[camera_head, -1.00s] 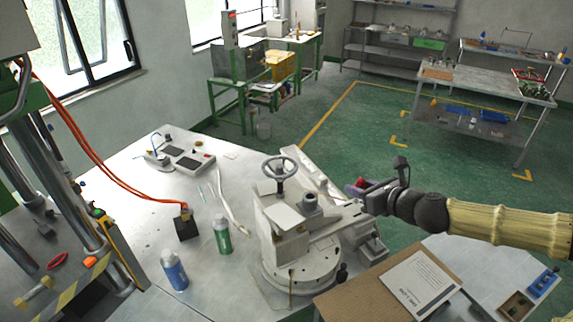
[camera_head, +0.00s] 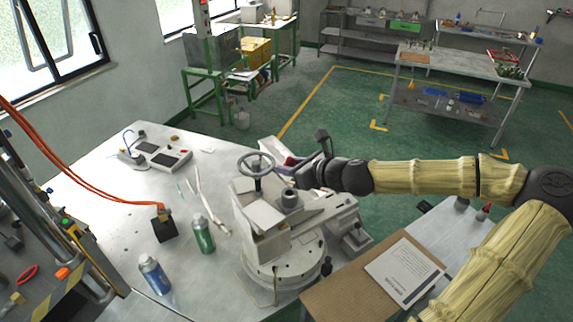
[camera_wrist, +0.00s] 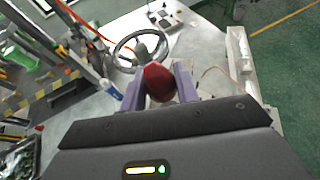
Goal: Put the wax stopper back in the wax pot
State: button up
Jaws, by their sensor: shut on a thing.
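My gripper (camera_wrist: 158,92) is shut on a red piece with a grey tip, which looks like the wax stopper (camera_wrist: 158,82), between its purple fingers. In the head view my gripper (camera_head: 288,165) is just right of the handwheel, with only a little red showing. The wax pot seems to be part of the grey machine (camera_head: 262,215) with the handwheel (camera_head: 256,163) and round base. A short dark-topped cylinder (camera_head: 290,201) stands on this machine, below my gripper in the picture. I cannot make out the pot's opening. The stopper appears held in the air.
A green bottle (camera_head: 203,234), a blue bottle (camera_head: 154,275) and a black block (camera_head: 164,228) stand on the metal table (camera_head: 110,215) left of the machine. A brown board with a paper sheet (camera_head: 403,272) lies at front right. Orange hoses (camera_head: 60,160) hang at left.

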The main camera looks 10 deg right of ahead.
jog(key=shift+f, duration=0.1)
dwell(0.3)
jog(key=shift+s+f+b, duration=0.1)
jog(key=shift+f+b, duration=1.2)
jog(key=shift+f, duration=0.25)
jog(key=shift+f+b, duration=0.9)
jog(key=shift+f, duration=0.35)
jog(key=shift+p, duration=0.3)
jog(key=shift+a, duration=0.2)
